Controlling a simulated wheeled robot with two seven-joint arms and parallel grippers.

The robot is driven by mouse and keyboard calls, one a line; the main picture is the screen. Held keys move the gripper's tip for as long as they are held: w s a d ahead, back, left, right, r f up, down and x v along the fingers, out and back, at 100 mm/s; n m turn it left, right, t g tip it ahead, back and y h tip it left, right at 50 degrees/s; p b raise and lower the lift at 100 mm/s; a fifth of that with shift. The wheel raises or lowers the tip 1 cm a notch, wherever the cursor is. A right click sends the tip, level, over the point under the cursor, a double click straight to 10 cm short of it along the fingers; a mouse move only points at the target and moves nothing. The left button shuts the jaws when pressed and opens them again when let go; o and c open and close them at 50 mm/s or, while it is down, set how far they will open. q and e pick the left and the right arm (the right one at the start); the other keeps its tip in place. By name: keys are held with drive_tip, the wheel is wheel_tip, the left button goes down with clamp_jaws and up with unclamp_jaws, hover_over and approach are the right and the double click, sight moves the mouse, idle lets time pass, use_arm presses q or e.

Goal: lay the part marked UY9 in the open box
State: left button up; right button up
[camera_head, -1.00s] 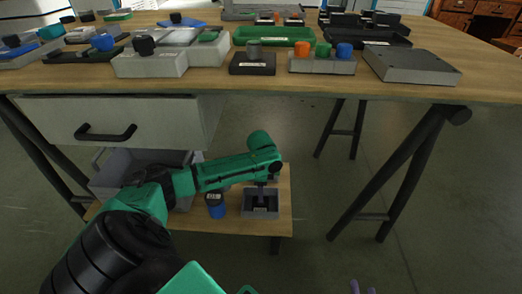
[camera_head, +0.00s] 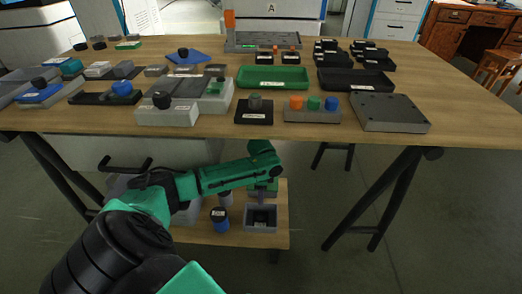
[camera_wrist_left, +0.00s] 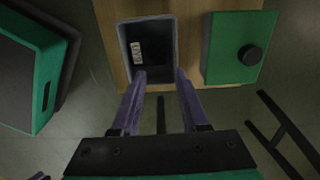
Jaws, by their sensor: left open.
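The open box (camera_head: 262,231) is small and grey and stands on the low shelf under the table. In the left wrist view its rim (camera_wrist_left: 122,48) surrounds a dark inside with a black part (camera_wrist_left: 158,60) that bears a white label; the marking is too small to read surely. My left gripper (camera_head: 261,196) is above the box, pointing down. In the left wrist view its purple fingers (camera_wrist_left: 158,84) are apart with nothing gripped between them, their tips over the box's near end.
A green block with a black knob (camera_wrist_left: 229,44) stands beside the box. A blue cylinder with a dark top (camera_head: 220,222) is left of the box on the shelf (camera_head: 280,200). The tabletop (camera_head: 460,100) above holds several trays and parts. Black trestle legs (camera_head: 390,195) stand to the right.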

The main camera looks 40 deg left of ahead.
use_arm(q)
drive_tip(key=s+d+f+t+h, duration=0.15)
drive_tip(key=s+d, duration=0.25)
drive_tip(key=d, duration=0.5)
drive_tip(key=s+d+f+h, duration=0.2)
drive_tip(key=s+d+f, duration=0.1)
drive_tip(key=d, duration=0.7)
drive_tip(key=s+d+r+n+t, duration=0.1)
drive_tip(key=s+r+n+t, duration=0.3)
drive_tip(key=n, duration=0.3)
drive_tip(key=shift+s+d+r+n, duration=0.3)
drive_tip(key=shift+s+r, duration=0.35)
drive_tip(key=shift+s, duration=0.2)
use_arm(e)
drive_tip(key=shift+s+d+r+g+h, duration=0.15)
drive_tip(key=shift+s+d+r+g, duration=0.1)
drive_tip(key=shift+d, duration=0.15)
drive_tip(key=shift+s+d+r+g+h, duration=0.15)
drive_tip(key=shift+d+r+g, duration=0.1)
drive_tip(key=shift+d, duration=0.15)
